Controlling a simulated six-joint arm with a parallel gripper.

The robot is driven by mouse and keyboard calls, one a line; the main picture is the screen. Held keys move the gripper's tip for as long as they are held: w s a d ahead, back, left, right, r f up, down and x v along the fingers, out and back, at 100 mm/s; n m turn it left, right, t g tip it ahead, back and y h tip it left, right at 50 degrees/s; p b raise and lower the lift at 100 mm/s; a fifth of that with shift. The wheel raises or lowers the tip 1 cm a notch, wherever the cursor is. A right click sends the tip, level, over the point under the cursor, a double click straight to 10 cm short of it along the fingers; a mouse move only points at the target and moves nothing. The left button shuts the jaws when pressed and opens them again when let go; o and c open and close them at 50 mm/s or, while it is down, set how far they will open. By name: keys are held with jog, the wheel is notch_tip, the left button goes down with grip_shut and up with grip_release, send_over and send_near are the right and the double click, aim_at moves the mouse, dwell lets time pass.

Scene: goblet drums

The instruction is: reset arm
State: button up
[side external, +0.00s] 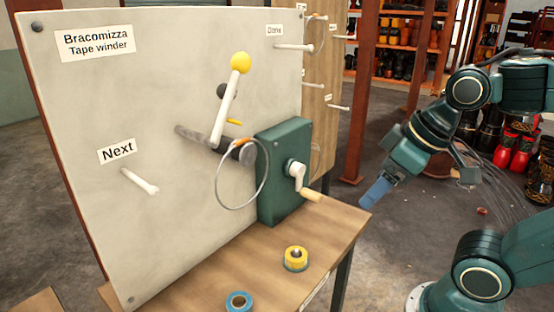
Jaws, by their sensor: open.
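A pale board (80,190) labelled "Bracomizza Tape winder" stands on the wooden table. A white lever arm (225,107) with a yellow ball knob (240,62) is on its face. The arm tilts up and slightly right, with its lower end by a grey rod (195,140). A small orange-yellow piece (234,122) shows just right of the arm. My gripper (378,191), with a blue fingertip part, is right of the board, apart from the arm and points down-left. It is open, and I see nothing held in it.
A green box (285,170) with a white crank and wooden handle (311,195) stands right of a metal ring (243,175). A yellow tape roll (296,257) and a blue roll (239,302) lie on the table (215,268). White pegs (140,181) project from the boards. Drums fill shelves behind.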

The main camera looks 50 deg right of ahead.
jog(key=shift+s+m, duration=0.3)
jog(key=shift+s, duration=0.2)
